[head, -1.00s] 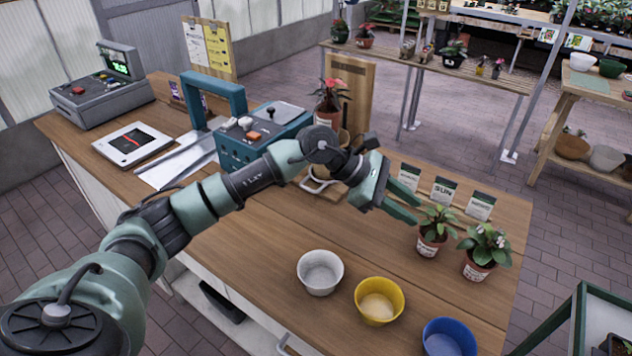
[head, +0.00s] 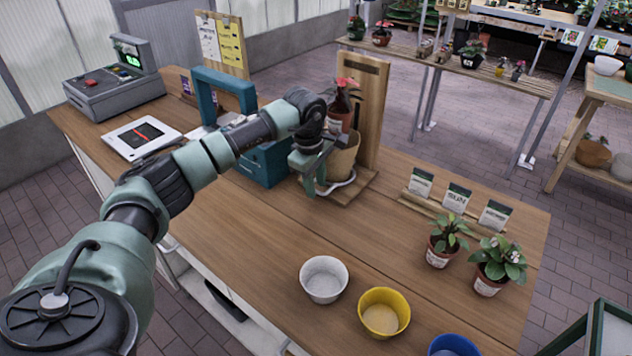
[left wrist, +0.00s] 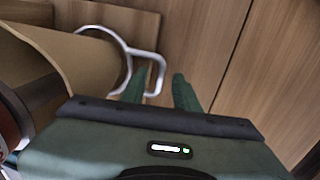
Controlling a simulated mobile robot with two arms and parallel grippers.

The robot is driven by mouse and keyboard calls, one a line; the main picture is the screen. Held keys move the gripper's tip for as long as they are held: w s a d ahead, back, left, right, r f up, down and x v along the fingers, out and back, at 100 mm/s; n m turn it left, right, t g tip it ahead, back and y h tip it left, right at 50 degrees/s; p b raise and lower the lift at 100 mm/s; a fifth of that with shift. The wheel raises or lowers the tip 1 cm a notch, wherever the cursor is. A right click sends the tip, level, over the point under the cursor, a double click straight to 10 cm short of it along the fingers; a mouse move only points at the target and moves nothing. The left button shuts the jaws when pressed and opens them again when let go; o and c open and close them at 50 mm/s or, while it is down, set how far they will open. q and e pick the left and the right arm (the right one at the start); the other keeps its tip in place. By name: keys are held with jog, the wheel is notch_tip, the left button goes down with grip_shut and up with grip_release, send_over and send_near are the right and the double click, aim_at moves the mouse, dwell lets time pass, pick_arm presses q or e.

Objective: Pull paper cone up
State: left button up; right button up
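The tan paper cone (head: 345,160) sits in a metal wire ring (head: 340,184) on a wooden stand (head: 372,120). A potted plant with red flowers (head: 341,100) shows in the cone's mouth. My left gripper (head: 314,184) is at the near left side of the cone, fingers pointing down, and hides part of it. My right gripper is not in view.
White (head: 324,279), yellow (head: 383,312) and blue (head: 453,345) bowls stand at the front. Seed packets (head: 456,198) and two potted plants (head: 440,240) stand at the right. A teal machine (head: 262,160) is close left of the gripper. The middle of the counter is clear.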

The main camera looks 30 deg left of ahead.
pick_arm(q)
jog(key=shift+f, duration=0.2)
grip_shut()
dwell(0.3)
dwell(1.0)
